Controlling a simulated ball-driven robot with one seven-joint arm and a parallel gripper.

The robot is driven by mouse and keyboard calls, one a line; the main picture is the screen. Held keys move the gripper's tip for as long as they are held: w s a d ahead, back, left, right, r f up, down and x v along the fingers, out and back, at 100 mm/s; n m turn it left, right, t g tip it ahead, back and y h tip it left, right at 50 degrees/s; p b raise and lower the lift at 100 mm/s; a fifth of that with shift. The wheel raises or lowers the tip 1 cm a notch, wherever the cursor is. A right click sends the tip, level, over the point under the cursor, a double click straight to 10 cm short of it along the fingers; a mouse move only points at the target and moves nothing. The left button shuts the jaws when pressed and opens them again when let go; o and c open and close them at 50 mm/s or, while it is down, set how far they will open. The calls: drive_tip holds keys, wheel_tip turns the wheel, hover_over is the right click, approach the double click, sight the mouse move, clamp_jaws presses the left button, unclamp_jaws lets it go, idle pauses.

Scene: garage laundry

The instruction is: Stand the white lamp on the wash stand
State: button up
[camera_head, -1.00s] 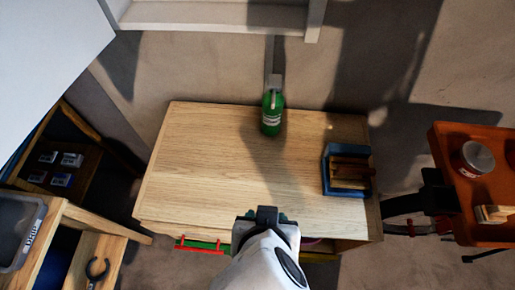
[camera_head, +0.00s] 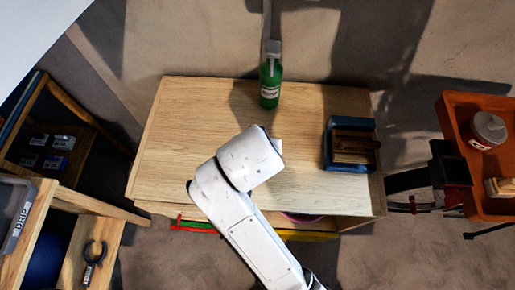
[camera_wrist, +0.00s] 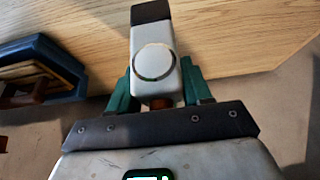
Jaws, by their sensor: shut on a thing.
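The wooden wash stand (camera_head: 205,130) fills the middle of the head view. Its top shows bare wood around the objects on it. In the wrist view my gripper (camera_wrist: 159,88) has its green fingers shut on both sides of a pale grey-white lamp (camera_wrist: 152,38) with a dark end and a round ring on its face. The lamp shows over the wood top; I cannot tell its height above it or whether it touches. In the head view my arm hides the gripper and the lamp.
A green bottle (camera_head: 270,85) stands at the stand's back edge. A blue tray (camera_head: 340,165) with brown wooden contents sits on the right of the top, also at left in the wrist view (camera_wrist: 45,65). An orange table (camera_head: 485,205) is at right. The top's left side is clear.

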drive_tip(key=shift+f, duration=1.6)
drive_tip(key=shift+f, duration=0.1)
drive_tip(key=o, duration=1.1)
drive_tip(key=v, duration=1.2)
